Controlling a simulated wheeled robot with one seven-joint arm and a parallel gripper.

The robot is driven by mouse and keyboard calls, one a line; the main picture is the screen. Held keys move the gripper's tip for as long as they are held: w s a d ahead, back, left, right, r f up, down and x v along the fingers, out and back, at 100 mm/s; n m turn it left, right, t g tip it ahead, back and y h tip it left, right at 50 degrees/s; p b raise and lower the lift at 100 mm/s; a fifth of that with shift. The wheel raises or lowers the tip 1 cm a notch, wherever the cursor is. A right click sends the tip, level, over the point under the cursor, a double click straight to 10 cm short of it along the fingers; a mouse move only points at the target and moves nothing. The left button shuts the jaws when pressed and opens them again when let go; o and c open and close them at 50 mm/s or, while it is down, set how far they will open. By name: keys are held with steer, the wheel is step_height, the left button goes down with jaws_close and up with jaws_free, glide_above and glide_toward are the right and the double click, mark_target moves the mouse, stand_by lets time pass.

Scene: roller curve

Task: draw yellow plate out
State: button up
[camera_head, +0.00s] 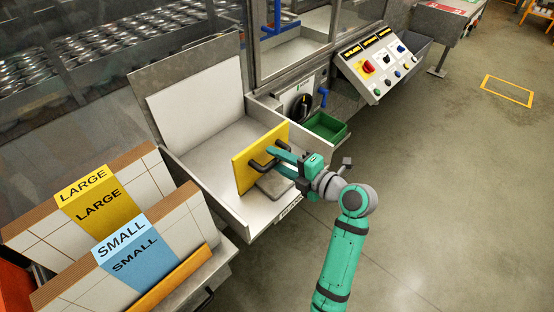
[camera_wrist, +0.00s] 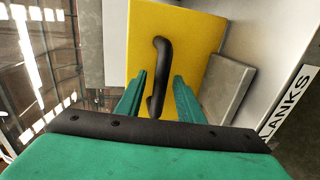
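The yellow plate (camera_head: 246,168) stands upright, a little tilted, in the pale metal tray, with a dark curved handle (camera_head: 258,166) on its near face. In the wrist view the yellow plate (camera_wrist: 195,40) fills the upper middle, and its black handle (camera_wrist: 163,65) runs up and down. My green gripper (camera_head: 274,160) reaches in from the right at the handle. In the wrist view its two fingers (camera_wrist: 158,90) are apart, one on each side of the handle's lower part, with gaps visible. Whether the fingertips reach past the bar is unclear.
A grey block (camera_head: 272,184) lies in the tray (camera_head: 205,140) beside the plate. A green bin (camera_head: 326,127) and a button panel (camera_head: 378,62) are behind. Boxes marked LARGE (camera_head: 97,205) and SMALL (camera_head: 135,252) stand at the left. Floor at the right is clear.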

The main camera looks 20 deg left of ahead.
steer(key=v, duration=1)
steer(key=shift+d, duration=0.25)
